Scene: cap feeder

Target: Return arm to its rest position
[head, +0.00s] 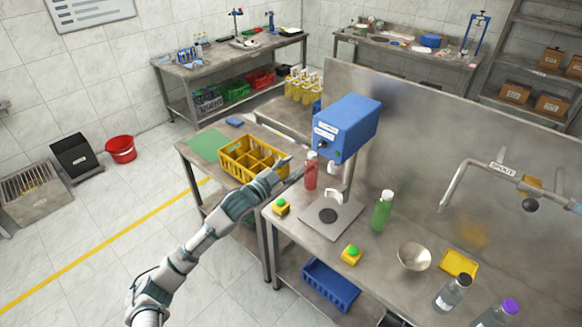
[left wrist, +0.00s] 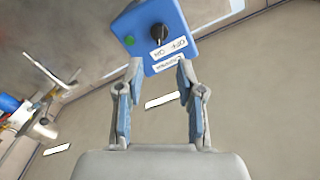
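My left arm (head: 205,232) reaches in from the lower left of the head view. My left gripper (head: 284,171) is beside the yellow divided crate (head: 236,168), left of the red bottle (head: 311,172). In the left wrist view the two fingers (left wrist: 158,78) are spread apart with nothing between them. Beyond the fingertips is the blue cap feeder box (left wrist: 150,28), with a black knob, a green button and labels. The feeder also shows in the head view (head: 350,120), above and right of the gripper. My right gripper is in neither view.
A steel spout (head: 462,178) juts over the right side.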

